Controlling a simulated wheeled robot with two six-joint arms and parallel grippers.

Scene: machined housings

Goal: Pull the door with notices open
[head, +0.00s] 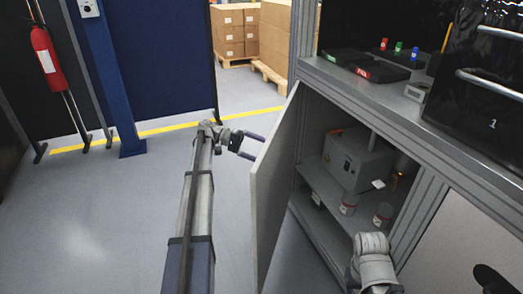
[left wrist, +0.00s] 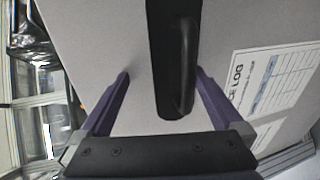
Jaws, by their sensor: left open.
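The cabinet door (head: 272,185) stands wide open, swung out from the left post; the head view shows its inner side. In the left wrist view its grey outer face (left wrist: 100,25) fills most of the picture, with a dark handle (left wrist: 187,65) on a black plate and a white printed notice (left wrist: 275,85) beside it. My left gripper (head: 251,145) is at the door's outer side. Its purple fingers (left wrist: 162,75) are open, with the handle between them in the picture; I cannot tell whether they reach around it. My right gripper is out of view.
The open cabinet holds a grey box (head: 355,160) and several small containers on its shelf. The worktop above carries black trays (head: 378,68). A blue post (head: 115,80) and a fire extinguisher (head: 45,60) stand left. Floor (head: 110,215) left of the door is clear.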

